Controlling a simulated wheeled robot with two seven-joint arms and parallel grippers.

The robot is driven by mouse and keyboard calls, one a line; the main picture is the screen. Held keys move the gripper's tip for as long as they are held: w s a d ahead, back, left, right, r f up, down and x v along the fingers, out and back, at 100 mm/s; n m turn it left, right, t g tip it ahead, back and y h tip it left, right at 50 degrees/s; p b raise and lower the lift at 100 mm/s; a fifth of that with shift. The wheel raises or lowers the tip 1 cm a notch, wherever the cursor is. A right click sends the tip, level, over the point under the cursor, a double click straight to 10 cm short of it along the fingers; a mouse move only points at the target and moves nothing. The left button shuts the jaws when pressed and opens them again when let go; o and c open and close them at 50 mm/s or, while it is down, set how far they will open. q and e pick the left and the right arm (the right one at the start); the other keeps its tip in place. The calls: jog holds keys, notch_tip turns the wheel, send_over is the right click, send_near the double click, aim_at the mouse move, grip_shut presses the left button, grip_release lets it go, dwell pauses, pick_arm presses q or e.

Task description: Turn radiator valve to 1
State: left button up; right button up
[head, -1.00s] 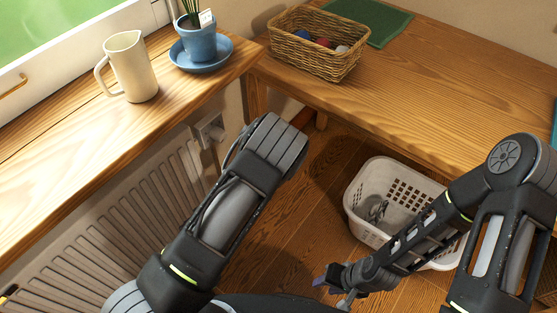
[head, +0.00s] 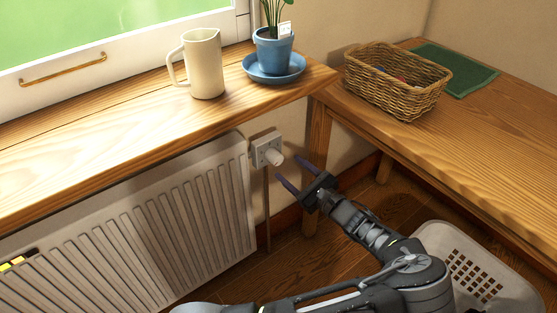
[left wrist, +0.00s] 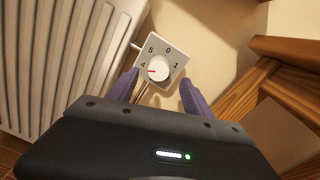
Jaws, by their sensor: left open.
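The radiator valve is a white square dial plate (head: 267,150) with a round white knob (head: 274,157), on the wall right of the radiator. My right gripper is out of view.
The ribbed radiator (head: 130,240) stands left of the valve, under a wooden sill (head: 130,120) with a cream jug (head: 204,68) and a blue plant pot (head: 273,52). A wooden table (head: 480,140) with a wicker basket (head: 400,88) is at right. A white laundry basket (head: 475,270) is on the floor.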

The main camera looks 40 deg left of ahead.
aim_at(279, 161)
pick_arm(q)
jog(key=x, duration=0.6)
jog(key=shift+a+b, duration=0.3)
jog(key=shift+b, duration=0.05)
grip_shut()
dwell(0.3)
